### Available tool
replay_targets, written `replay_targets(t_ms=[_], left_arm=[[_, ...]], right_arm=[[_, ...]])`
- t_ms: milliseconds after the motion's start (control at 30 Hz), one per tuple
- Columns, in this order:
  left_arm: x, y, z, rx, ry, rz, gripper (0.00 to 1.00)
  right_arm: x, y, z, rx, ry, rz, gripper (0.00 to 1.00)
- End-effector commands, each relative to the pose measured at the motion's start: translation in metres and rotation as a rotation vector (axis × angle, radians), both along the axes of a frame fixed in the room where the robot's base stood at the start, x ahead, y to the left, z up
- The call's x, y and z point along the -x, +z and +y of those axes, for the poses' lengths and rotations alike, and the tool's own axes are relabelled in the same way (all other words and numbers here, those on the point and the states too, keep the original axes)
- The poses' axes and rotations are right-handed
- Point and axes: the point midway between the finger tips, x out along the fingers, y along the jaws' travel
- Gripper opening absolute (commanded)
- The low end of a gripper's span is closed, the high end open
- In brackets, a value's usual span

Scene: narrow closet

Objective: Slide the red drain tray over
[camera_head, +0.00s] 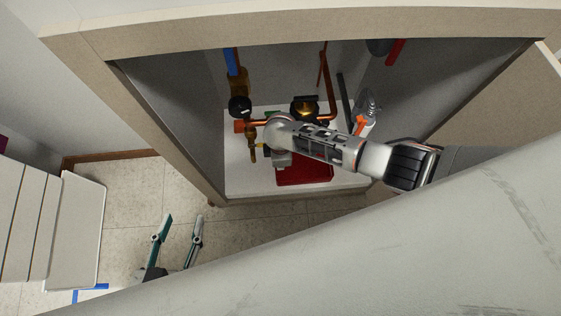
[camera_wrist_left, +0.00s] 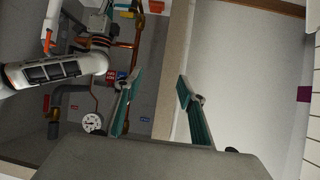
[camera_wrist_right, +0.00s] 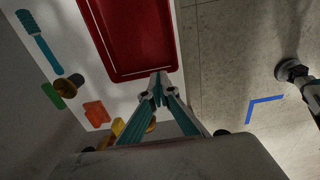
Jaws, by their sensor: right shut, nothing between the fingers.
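The red drain tray (camera_head: 304,176) lies on the white floor of the cabinet, near its front edge and partly under my right arm in the head view. In the right wrist view the tray (camera_wrist_right: 140,38) shows its flat inside and raised rim. My right gripper (camera_wrist_right: 157,84) is shut and empty, with its fingertips at the tray's near rim; I cannot tell whether they touch it. In the head view my right wrist mostly hides this gripper. My left gripper (camera_head: 182,219) is open and empty, outside the cabinet over the tiled floor; its spread fingers also show in the left wrist view (camera_wrist_left: 156,87).
Copper pipes (camera_head: 329,95) and a brass valve (camera_head: 304,108) stand behind the tray. The cabinet side walls leave little room.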

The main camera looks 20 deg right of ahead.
Motion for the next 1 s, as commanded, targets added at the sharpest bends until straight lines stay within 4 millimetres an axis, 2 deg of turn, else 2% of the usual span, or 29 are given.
replay_targets(t_ms=[133, 300, 500, 700, 1000], left_arm=[[0.0, -0.002, -0.008, 0.037, 0.006, 0.003, 0.4], [-0.005, 0.005, -0.019, 0.101, 0.02, -0.011, 0.4], [0.0, 0.003, -0.04, 0.252, 0.06, 0.015, 0.4], [0.003, 0.004, -0.053, 0.354, 0.092, 0.032, 0.4], [0.003, 0.006, -0.055, 0.373, 0.097, 0.03, 0.4]], right_arm=[[0.009, -0.028, 0.0, 0.002, 0.001, 0.016, 0.0], [0.013, -0.062, -0.001, 0.002, 0.001, 0.022, 0.0], [0.011, -0.089, 0.0, 0.0, 0.0, 0.016, 0.0], [0.005, -0.099, 0.0, 0.0, 0.0, 0.007, 0.0], [0.001, -0.098, 0.0, 0.0, 0.0, 0.0, 0.0]])
